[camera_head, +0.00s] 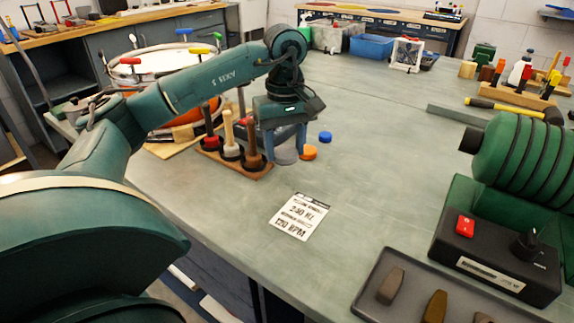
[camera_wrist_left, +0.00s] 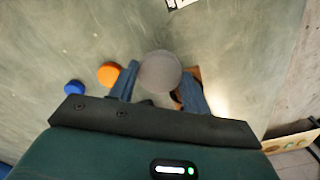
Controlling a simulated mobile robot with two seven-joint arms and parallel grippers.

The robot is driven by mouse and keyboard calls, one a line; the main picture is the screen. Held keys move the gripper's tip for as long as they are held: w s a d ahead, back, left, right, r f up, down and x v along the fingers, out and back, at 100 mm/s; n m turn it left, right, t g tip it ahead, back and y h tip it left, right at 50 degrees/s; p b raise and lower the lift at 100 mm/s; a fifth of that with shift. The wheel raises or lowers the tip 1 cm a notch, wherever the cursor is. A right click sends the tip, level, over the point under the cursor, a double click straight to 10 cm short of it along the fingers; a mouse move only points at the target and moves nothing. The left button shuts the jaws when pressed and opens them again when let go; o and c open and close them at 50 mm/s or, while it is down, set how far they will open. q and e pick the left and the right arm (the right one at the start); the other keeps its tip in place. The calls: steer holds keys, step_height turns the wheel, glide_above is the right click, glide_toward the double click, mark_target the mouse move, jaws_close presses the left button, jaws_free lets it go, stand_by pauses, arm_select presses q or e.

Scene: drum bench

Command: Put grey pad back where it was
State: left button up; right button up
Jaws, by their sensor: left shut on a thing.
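The grey pad (camera_wrist_left: 160,71) is a round disc between the blue fingers of my left gripper (camera_wrist_left: 158,92) in the left wrist view. My left gripper is shut on it. In the head view the grey pad (camera_head: 286,154) shows between the fingertips of the left gripper (camera_head: 284,150), over the bench beside the wooden rack. An orange pad (camera_head: 309,152) and a blue pad (camera_head: 325,137) lie on the bench just right of the gripper. How high the grey pad is above the bench is hard to tell. My right gripper is not in view.
A wooden rack (camera_head: 236,165) with several mallets stands left of the gripper, with a drum (camera_head: 165,65) behind it. A printed card (camera_head: 300,215) lies in front. A grey tray (camera_head: 365,300) and a black box with a red switch (camera_head: 497,258) are at right. The middle bench is clear.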

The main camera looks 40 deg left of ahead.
mark_target(286, 150)
arm_select(q)
steer(key=shift+f, duration=1.95)
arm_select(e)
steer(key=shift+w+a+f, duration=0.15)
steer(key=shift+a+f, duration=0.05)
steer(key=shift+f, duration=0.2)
arm_select(q)
steer(key=shift+f+b, duration=0.15)
steer(key=shift+b, duration=0.2)
steer(key=o, duration=0.8)
steer(key=shift+w+r, duration=0.1)
steer(key=shift+r, duration=0.35)
step_height(286, 150, up, 10)
steer(key=p, duration=0.2)
steer(key=shift+p, duration=0.35)
steer(key=shift+r, duration=0.45)
steer(key=shift+r+p, duration=0.2)
steer(key=shift+p, duration=0.15)
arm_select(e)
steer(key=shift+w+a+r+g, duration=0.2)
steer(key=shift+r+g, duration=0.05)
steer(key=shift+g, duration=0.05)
